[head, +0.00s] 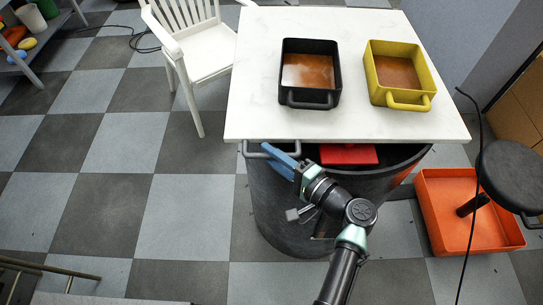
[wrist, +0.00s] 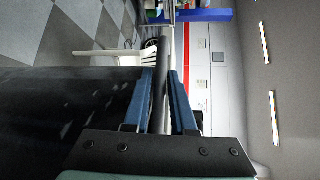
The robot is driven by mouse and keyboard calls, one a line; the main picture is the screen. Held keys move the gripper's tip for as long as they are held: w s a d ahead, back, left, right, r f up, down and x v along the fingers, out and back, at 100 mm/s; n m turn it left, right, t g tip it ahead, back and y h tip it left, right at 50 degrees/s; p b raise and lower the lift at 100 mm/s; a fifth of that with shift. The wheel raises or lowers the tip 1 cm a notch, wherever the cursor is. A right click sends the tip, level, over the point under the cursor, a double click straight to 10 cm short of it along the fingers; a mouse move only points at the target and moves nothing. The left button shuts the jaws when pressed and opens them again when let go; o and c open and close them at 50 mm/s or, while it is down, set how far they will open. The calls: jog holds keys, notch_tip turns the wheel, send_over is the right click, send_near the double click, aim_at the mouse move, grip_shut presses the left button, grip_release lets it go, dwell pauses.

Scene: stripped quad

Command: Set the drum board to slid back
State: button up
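The drum board (head: 258,95) is a white slab lying over the top of a dark drum (head: 275,200). It covers most of the drum's mouth; a dark opening shows at the board's front edge. A grey bar handle (head: 252,153) sticks out at the board's front left. My gripper (head: 275,152) is at this handle. In the wrist view my gripper (wrist: 163,85) has its two blue fingers close on either side of the dark bar, and looks shut on it. The finger contact is partly hidden.
A black pan (head: 310,97) and a yellow pan (head: 428,72), both with brown contents, stand on the board. A red object (head: 348,154) shows in the drum opening. A white chair (head: 205,50) stands left, an orange tray (head: 445,215) and dark stool (head: 515,165) right.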

jog(key=shift+o, duration=1.4)
jog(key=v, duration=1.3)
jog(key=shift+b, duration=0.4)
